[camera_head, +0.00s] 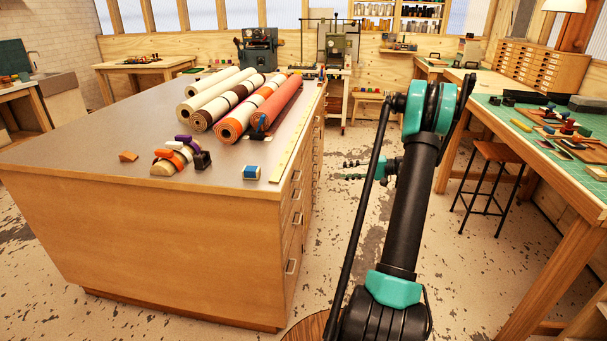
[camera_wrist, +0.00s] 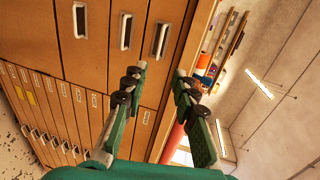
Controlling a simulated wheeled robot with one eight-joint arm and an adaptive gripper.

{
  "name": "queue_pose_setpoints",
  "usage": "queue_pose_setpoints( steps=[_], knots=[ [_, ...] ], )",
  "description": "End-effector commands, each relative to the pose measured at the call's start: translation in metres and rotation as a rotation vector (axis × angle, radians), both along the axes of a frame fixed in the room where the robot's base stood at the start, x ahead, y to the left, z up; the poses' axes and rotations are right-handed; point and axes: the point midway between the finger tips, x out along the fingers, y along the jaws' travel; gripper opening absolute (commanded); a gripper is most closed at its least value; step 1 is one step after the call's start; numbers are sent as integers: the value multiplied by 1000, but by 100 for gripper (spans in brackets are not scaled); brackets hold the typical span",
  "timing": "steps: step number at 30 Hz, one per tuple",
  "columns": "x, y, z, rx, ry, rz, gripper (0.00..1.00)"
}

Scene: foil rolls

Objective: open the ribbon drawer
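The wooden island (camera_head: 150,240) has a bank of drawers with pale bar handles on its right side (camera_head: 296,220). In the wrist view the drawer fronts appear turned sideways, with handles such as the near one (camera_wrist: 160,40) and another beside it (camera_wrist: 125,32). I cannot tell which drawer is the ribbon drawer. All the drawer fronts I see look shut. My gripper (camera_head: 347,171) is to the right of the drawers, its fingers pointing left at them. In the wrist view its two fingers (camera_wrist: 159,78) are apart, with nothing between them.
A stool (camera_head: 490,180) and a green-topped workbench (camera_head: 560,150) stand at the right.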

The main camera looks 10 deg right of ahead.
Motion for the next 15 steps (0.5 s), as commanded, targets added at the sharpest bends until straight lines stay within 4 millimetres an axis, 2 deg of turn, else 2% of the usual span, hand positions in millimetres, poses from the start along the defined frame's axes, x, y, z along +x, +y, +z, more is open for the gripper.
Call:
queue_pose_setpoints(
  steps=[5,15],
  knots=[
    [7,24,-5,-1,0,3,28],
    [27,87,-19,-2,1,4,28]
  ],
)
